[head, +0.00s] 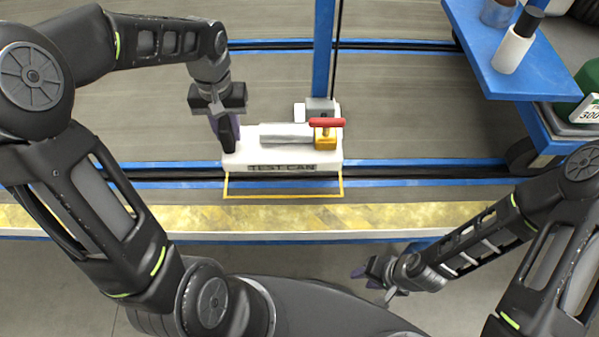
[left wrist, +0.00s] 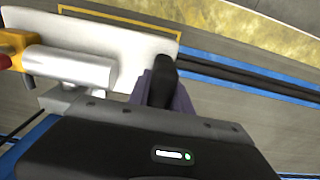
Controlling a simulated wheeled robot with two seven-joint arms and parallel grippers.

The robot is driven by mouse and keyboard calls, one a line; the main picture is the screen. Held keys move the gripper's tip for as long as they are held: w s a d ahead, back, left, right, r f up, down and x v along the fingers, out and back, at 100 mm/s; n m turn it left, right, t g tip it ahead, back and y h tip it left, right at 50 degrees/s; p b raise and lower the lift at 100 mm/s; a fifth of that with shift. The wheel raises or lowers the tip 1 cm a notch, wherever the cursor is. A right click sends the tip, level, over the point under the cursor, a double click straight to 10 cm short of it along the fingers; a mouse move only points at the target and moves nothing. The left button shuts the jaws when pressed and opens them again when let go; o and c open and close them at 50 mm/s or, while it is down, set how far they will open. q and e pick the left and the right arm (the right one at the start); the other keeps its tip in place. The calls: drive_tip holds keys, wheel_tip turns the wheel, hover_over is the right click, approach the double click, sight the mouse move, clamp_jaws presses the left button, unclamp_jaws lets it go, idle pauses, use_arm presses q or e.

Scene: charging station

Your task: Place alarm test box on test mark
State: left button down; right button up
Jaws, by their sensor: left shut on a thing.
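The alarm test box (head: 290,157) is a white block lettered "TEST CAN", with a grey cylinder and a yellow valve with a red handle on top. My left gripper (head: 226,134) is shut on its left end. The test mark (head: 285,196) is a thin yellow outline; its front part shows in front of the box and the rest is hidden behind it. I cannot tell whether the box touches the surface. The left wrist view shows the box (left wrist: 115,42), my left gripper (left wrist: 165,85) and the yellow outline (left wrist: 115,17). My right gripper (head: 372,273) is low, away from the box; its fingers are unclear.
A blue post (head: 324,50) with a grey block at its foot stands right behind the box. Blue rails (head: 440,170) run across the floor. A yellow striped strip (head: 420,215) lies in front. A blue cart (head: 535,70) with a white bottle (head: 513,50) stands at right.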

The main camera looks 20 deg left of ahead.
use_arm(q)
drive_tip(key=shift+a, duration=0.2)
drive_tip(key=shift+d+f, duration=0.1)
drive_tip(key=shift+f, duration=0.3)
drive_tip(key=shift+f+b, duration=0.5)
drive_tip(key=shift+f, duration=2.25)
drive_tip(key=shift+f+b, duration=0.35)
drive_tip(key=shift+f, duration=1.55)
drive_tip(key=c, duration=1.6)
unclamp_jaws()
drive_tip(key=shift+f, duration=0.2)
drive_tip(key=o, duration=0.4)
drive_tip(key=shift+o, duration=0.2)
